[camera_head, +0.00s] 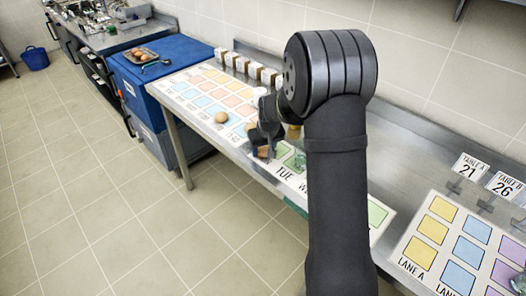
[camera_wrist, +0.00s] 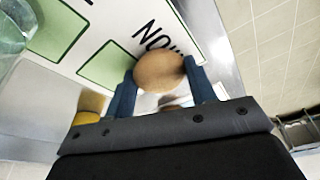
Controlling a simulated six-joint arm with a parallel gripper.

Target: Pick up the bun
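A round tan bun (camera_wrist: 160,72) shows in the wrist view between the two blue fingertips of my gripper (camera_wrist: 161,80). The fingers stand about a bun's width apart, close against its sides; I cannot tell whether they press on it. In the head view my gripper (camera_head: 262,140) points down near the table's front edge, and a brownish bun (camera_head: 263,152) shows at its fingers, partly hidden. Another round tan bun (camera_head: 221,117) sits on the printed board to the left, apart from my gripper.
The printed board (camera_head: 180,82) with coloured squares lies along the metal table. Several small boxes (camera_head: 242,64) line its back edge. A glass-like clear vessel (camera_wrist: 14,30) is at the wrist view's left. A tray of brown items (camera_head: 140,56) sits on a blue container (camera_head: 178,50).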

